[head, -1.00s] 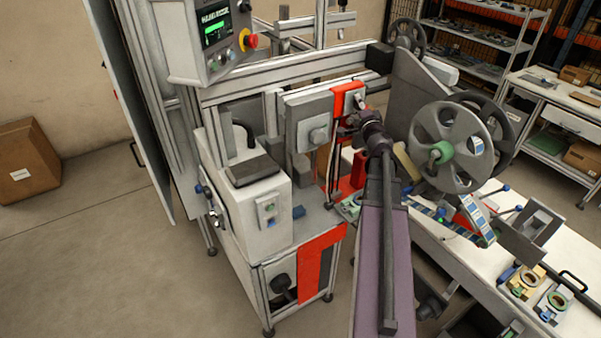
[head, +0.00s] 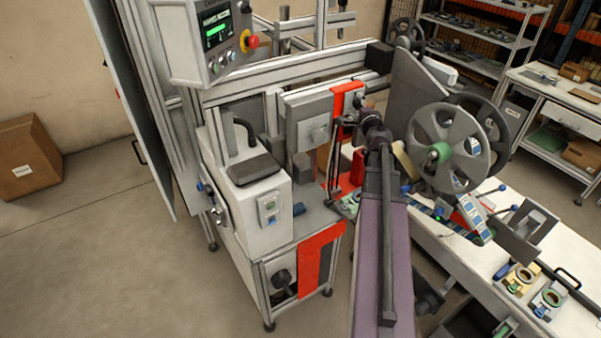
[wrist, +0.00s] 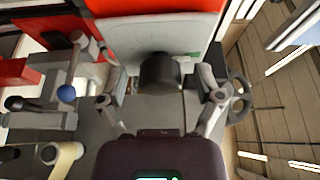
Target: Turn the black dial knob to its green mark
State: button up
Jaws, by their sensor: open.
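In the wrist view the black dial knob (wrist: 159,73) stands out from a pale grey plate (wrist: 120,32). A small green mark (wrist: 193,54) shows on the plate to the right of the knob. My gripper (wrist: 160,80) is open, with one finger left of the knob and the other right of it. Gaps show on both sides, so neither finger appears to touch the knob. In the head view my gripper (head: 346,122) is at the grey-and-red panel of the machine. I cannot make out the knob clearly there.
A large grey reel (head: 447,148) stands close to the right of my arm. A white machine housing (head: 262,205) is to the left. A control box with a red button (head: 252,43) hangs at upper left. A blue-balled lever (wrist: 66,93) is left of my gripper.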

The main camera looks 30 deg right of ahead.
jog(key=shift+r+m+g+y+p, duration=0.1)
jog(key=shift+m+g+y+p, duration=0.45)
jog(key=shift+m+p, duration=0.9)
jog(key=shift+m+g+y+p, duration=0.35)
jog(key=shift+m+g+p, duration=0.35)
jog(key=shift+m, duration=0.95)
jog(key=m+y+p, duration=0.1)
jog(key=m, duration=0.1)
jog(key=shift+d+m+g+y+p, duration=0.15)
jog(key=shift+m+g+y+p, duration=0.1)
jog(key=shift+m+y+p, duration=0.1)
jog(key=m+y+p, duration=0.1)
jog(key=m+y, duration=0.1)
jog(key=m, duration=0.1)
jog(key=shift+r+g, duration=0.1)
jog(key=shift+g, duration=0.2)
jog(key=p+v, duration=0.5)
jog(key=v, duration=0.9)
jog(key=w+a+f+n+g+y+b, duration=0.2)
jog(key=a+f+n+g+b, duration=0.1)
jog(key=a+f+n, duration=0.6)
jog(key=w+a+f+n+g+y+b, duration=0.2)
jog(key=a+f+n+g+b, duration=0.2)
jog(key=a, duration=1.3)
jog(key=shift+a+f+n+b, duration=0.15)
jog(key=shift+f+n+b, duration=1.05)
jog(key=shift+f+n, duration=1.2)
